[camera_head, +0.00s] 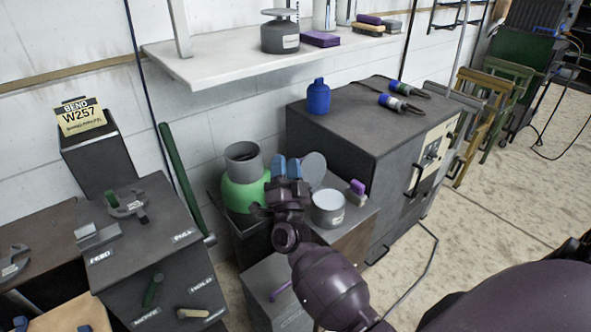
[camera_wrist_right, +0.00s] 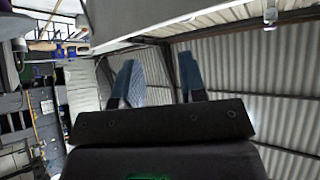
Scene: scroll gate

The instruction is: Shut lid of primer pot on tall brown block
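The primer pot (camera_head: 328,210) is a light grey round can with a white label. It stands upright on a brown block (camera_head: 354,238). A round grey lid (camera_head: 314,167) stands raised at the pot's back left, so the pot is open. My right gripper (camera_head: 287,167), with blue fingers, is just left of the lid; I cannot tell whether it touches it. In the right wrist view the fingers (camera_wrist_right: 157,78) are spread apart, with no object visibly held between them. My left gripper is not in view.
A green round vessel with a grey collar (camera_head: 241,174) stands close on the left. A purple-topped item (camera_head: 356,192) stands right of the pot. A dark cabinet (camera_head: 345,128) rises behind. A white shelf (camera_head: 220,65) overhangs the back.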

